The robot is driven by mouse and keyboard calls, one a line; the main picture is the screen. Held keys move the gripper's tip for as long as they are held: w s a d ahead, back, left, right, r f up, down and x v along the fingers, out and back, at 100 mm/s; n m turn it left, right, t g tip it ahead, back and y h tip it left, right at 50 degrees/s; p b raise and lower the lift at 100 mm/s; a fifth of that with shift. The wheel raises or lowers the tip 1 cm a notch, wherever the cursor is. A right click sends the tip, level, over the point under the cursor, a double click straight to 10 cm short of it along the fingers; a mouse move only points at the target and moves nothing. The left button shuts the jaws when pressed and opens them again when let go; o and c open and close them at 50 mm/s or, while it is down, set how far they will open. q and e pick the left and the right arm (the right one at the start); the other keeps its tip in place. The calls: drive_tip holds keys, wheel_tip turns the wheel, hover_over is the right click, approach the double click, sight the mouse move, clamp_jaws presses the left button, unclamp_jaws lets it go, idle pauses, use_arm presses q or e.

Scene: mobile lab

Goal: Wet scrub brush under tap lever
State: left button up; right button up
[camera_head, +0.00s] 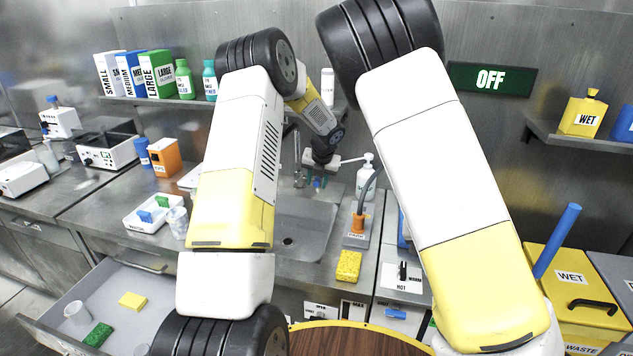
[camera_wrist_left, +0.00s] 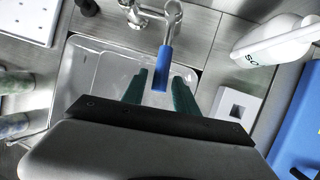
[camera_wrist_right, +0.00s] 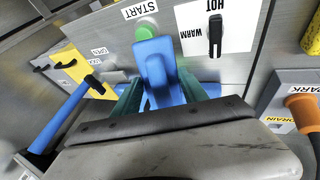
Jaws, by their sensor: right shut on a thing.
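My left gripper (camera_head: 318,182) is over the sink, by the tap. The left wrist view shows its green fingers (camera_wrist_left: 160,92) apart, with the blue tap lever (camera_wrist_left: 162,68) between them; I cannot tell whether they touch it. The metal tap (camera_wrist_left: 150,12) is beyond. My right gripper (camera_wrist_right: 160,92) is shut on a blue piece (camera_wrist_right: 156,72), apparently the scrub brush, in front of the START panel. Its bristles are not visible. In the head view my own right arm hides this gripper. The sink basin (camera_head: 305,225) shows no clear running water.
A soap bottle (camera_head: 365,178) stands right of the tap. An orange-handled tool with a hose (camera_head: 358,222) and a yellow sponge (camera_head: 348,266) are at the counter front. An open drawer (camera_head: 125,300) juts out at left.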

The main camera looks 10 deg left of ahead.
idle(0.3)
use_arm(q)
drive_tip(key=v, duration=1.2)
